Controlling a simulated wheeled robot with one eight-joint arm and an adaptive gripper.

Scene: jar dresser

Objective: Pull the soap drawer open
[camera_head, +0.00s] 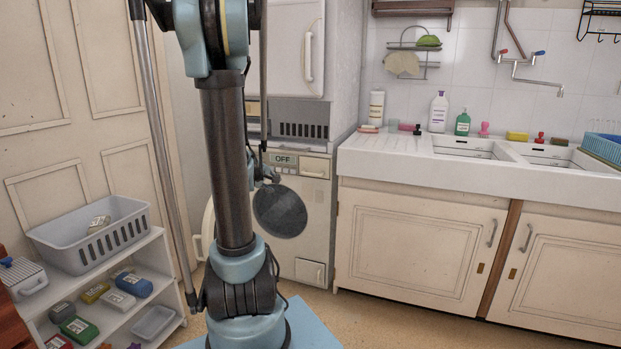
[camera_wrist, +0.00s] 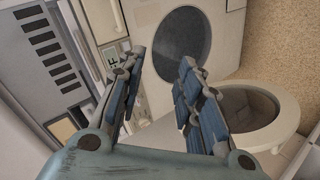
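The washing machine (camera_head: 313,215) stands at the back, behind my arm. A pale panel with a handle, which looks like the soap drawer (camera_head: 315,167), sits at its top right, beside the OFF display (camera_head: 284,160). It appears flush with the front. In the wrist view, the soap drawer (camera_wrist: 101,20) is at the upper left, beyond the display. My gripper (camera_wrist: 162,57) is open and empty, with its two fingers apart in front of the machine. It does not touch the drawer. In the head view my gripper (camera_head: 265,174) is small and partly hidden by my arm.
The machine's round door (camera_wrist: 285,122) stands open, beside the dark drum opening (camera_wrist: 172,42). A white cabinet (camera_head: 297,50) is above the machine. The sink counter (camera_head: 400,160) stands to the right. A shelf (camera_head: 160,250) with a grey basket (camera_head: 70,249) is at left.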

